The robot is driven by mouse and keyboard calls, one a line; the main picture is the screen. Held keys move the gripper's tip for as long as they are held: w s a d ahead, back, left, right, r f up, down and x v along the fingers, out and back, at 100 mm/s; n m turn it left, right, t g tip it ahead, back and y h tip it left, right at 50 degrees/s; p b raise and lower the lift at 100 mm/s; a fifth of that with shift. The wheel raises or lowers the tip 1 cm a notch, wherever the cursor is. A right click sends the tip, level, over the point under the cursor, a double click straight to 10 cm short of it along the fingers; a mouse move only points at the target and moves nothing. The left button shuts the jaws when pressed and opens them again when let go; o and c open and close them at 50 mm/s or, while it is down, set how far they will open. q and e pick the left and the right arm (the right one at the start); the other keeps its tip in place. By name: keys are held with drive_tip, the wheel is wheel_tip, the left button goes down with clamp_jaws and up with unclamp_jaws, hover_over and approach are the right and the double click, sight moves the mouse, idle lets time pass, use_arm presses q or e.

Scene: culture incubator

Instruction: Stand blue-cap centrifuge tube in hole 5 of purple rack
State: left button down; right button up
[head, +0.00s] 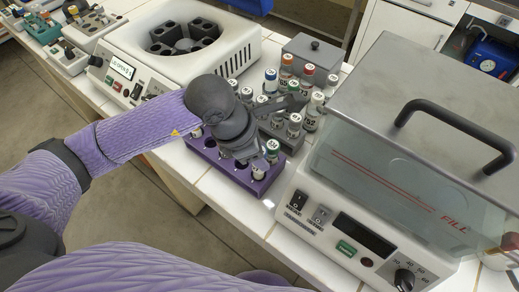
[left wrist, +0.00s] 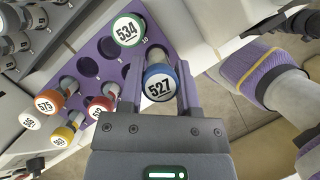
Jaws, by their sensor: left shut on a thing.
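The purple rack (head: 222,166) stands on the white tiled bench, and it also shows in the left wrist view (left wrist: 112,48). My left gripper (head: 254,160) is over its right end, pointing down. In the left wrist view my left gripper (left wrist: 158,95) is shut on the blue-cap centrifuge tube (left wrist: 160,84), marked 527. The tube is at the rack's edge; I cannot tell how deep it sits in a hole. In the head view my gripper hides its cap. A green-rimmed tube marked 534 (left wrist: 127,30) stands close beside it. My right gripper is not in view.
A grey rack of several tubes lies behind. A centrifuge (head: 137,70) is at the left. A lidded shaker (head: 350,225) stands close on the right.

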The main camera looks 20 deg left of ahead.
use_arm(q)
drive_tip(key=shift+f+b, duration=1.5)
drive_tip(key=shift+f, duration=0.2)
drive_tip(key=shift+r, duration=0.1)
unclamp_jaws()
wheel_tip(320, 180, up, 8)
drive_tip(key=p, duration=0.6)
drive_tip(key=shift+f, duration=0.3)
